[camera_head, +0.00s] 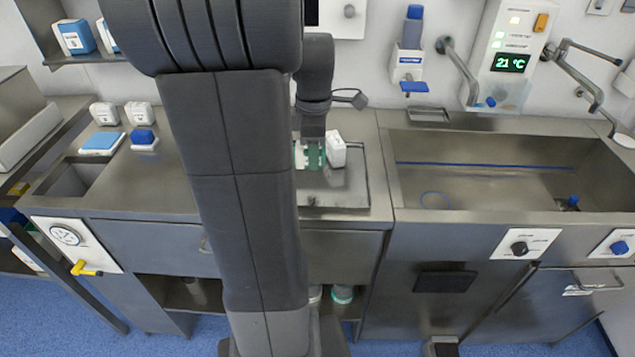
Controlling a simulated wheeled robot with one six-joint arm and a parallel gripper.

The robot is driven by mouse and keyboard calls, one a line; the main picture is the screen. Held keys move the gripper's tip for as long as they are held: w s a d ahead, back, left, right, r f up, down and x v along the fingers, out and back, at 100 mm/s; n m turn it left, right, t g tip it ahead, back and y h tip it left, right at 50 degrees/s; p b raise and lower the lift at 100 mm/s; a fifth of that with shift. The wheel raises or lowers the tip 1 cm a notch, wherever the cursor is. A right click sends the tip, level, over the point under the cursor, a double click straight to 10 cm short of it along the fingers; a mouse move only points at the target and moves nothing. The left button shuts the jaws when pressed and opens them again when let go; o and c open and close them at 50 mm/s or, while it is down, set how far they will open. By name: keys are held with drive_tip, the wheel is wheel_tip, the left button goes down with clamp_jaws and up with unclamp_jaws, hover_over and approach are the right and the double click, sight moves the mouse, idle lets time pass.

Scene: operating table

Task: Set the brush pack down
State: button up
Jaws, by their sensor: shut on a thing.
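The brush pack (315,157) shows as a small green-and-white piece at the tip of my gripper (314,146). My gripper points down and is shut on the pack; the arm hides much of both. The pack is over the back part of a shallow metal tray (348,195) set in the counter. I cannot tell whether it touches the tray. A white block-like item (336,150) stands close to the right of the pack.
A steel sink (480,185) lies to the right, with a blue-topped dispenser (410,55) on the wall behind. Blue-and-white packs (100,143) and white items (139,112) sit on the counter's left. My arm hides the middle of the counter.

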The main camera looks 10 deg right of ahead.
sight(314, 190)
wheel_tip(314, 190, down, 8)
drive_tip(key=shift+w+f, duration=0.1)
drive_tip(key=shift+f, duration=0.1)
idle(0.3)
drive_tip(key=o, duration=1)
wheel_tip(314, 190, up, 12)
drive_tip(key=shift+r, duration=0.15)
drive_tip(key=shift+o, duration=0.2)
